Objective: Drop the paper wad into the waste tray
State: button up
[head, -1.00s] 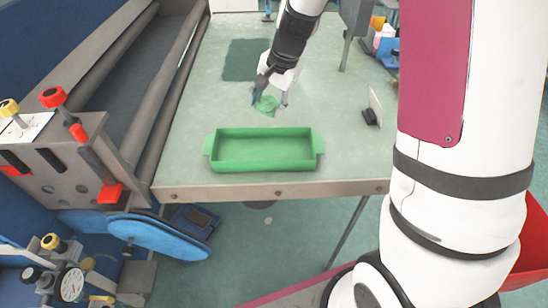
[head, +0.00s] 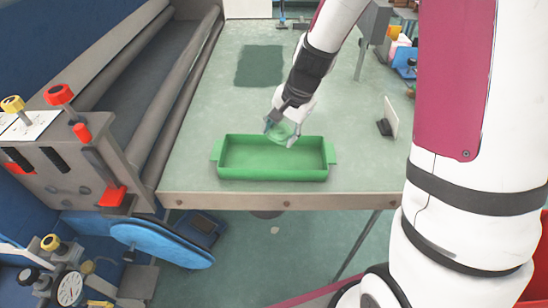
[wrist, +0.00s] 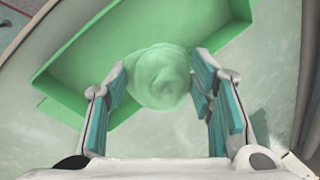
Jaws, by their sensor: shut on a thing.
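The paper wad (wrist: 160,77) is pale green and crumpled. My gripper (wrist: 160,85) is shut on it, with a teal finger pad on each side. In the head view my gripper (head: 282,132) is at the back rim of the waste tray, toward its right half, and the wad (head: 284,129) shows small between the fingers. The waste tray (head: 272,173) is a green, shallow rectangular tray with end handles, near the table's front edge. It looks empty. In the wrist view the tray (wrist: 75,95) lies beyond and below the wad.
The table (head: 200,160) is clear around the tray. A dark green mat (head: 260,66) lies farther back. A small white upright card on a dark base (head: 388,120) stands to the right. A roller machine (head: 170,110) borders the left side.

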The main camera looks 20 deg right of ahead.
jog(key=o, duration=1.1)
jog(key=shift+o, duration=0.2)
jog(key=shift+r, duration=0.1)
jog(key=v, duration=1.2)
jog(key=shift+a, duration=0.1)
jog(key=s+a+r+n+t+h, duration=0.1)
jog(key=s+r+n, duration=0.4)
jog(key=s, duration=0.5)
jog(key=s+a+r+n+t+h, duration=0.1)
jog(key=s+r+n, duration=0.4)
jog(key=s, duration=0.6)
jog(key=shift+n+t, duration=0.3)
jog(key=shift+n, duration=0.1)
